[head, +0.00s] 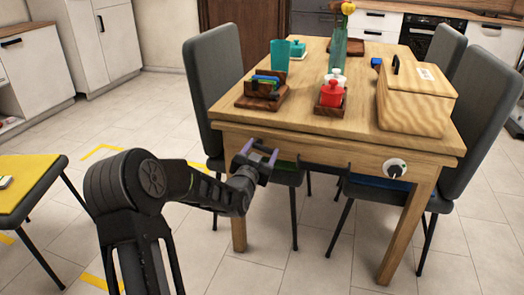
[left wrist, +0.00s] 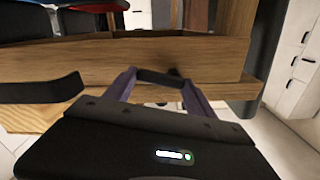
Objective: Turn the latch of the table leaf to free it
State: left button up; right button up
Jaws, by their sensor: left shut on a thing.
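The wooden table (head: 290,133) stands at centre right, with its front apron facing me. My left gripper (head: 259,153) is at the left part of this front edge. In the left wrist view its purple fingers (left wrist: 158,82) are shut on a short dark bar (left wrist: 160,77) at the wood front, which looks like the latch; its turn angle is hard to tell. In the head view the gripper hides this bar. A second dark bar (left wrist: 42,90) sticks out to the left in the wrist view. A white round dial with a dark centre (head: 396,168) sits on the apron's right part. My right gripper is out of view.
A wooden box (head: 415,105), a red jar (head: 332,93), a teal cup (head: 279,54) and a green vase (head: 338,50) stand on the table. Grey chairs (head: 217,85) surround it. A yellow-topped stool (head: 25,180) is at far left. The floor left of the table is open.

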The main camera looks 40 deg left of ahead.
pick_arm(q)
jog(key=shift+n+b, duration=0.6)
jog(key=shift+n, duration=0.2)
jog(key=shift+c, duration=0.4)
jog(key=shift+r+n, duration=0.25)
jog(key=shift+n, duration=0.45)
jog(key=o, duration=1.4)
jog(key=shift+s, duration=0.15)
jog(key=p+v, duration=0.1)
jog(key=v, duration=0.6)
jog(key=shift+s+d, duration=0.1)
jog(key=shift+s, duration=0.2)
